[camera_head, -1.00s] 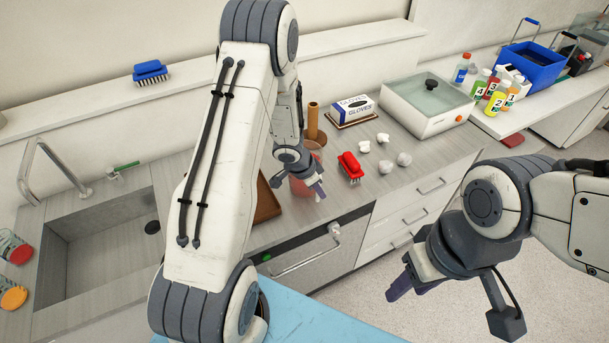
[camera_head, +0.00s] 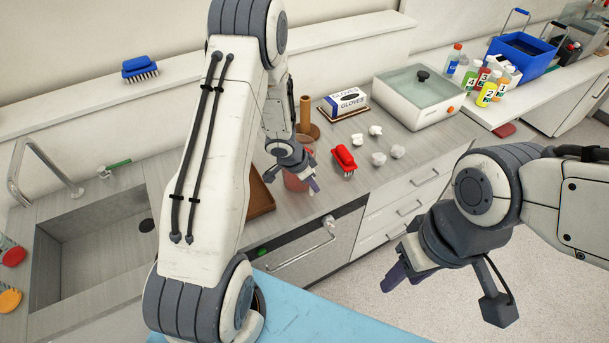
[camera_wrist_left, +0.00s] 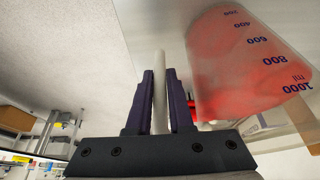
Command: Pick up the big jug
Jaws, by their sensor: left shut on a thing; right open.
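The big jug is a clear measuring jug with red liquid and dark blue marks up to 1000 ml. In the head view the jug (camera_head: 296,182) is at the counter's front edge, partly hidden by my left gripper (camera_head: 309,178). In the left wrist view the jug (camera_wrist_left: 240,60) is at the upper right. My left gripper (camera_wrist_left: 160,75) is shut on a pale upright bar beside the jug's body, which looks like its handle. I cannot tell whether the jug's base touches the counter. My right gripper (camera_head: 405,272) is open and empty, over the floor.
A red brush (camera_head: 344,158) and several white crumpled pieces (camera_head: 379,159) lie right of the jug. A brown tray (camera_head: 260,197) lies left of it, and a wooden post (camera_head: 305,115) stands behind. A glove box (camera_head: 345,102) and a lidded bath (camera_head: 420,95) are further back. The sink (camera_head: 90,250) is left.

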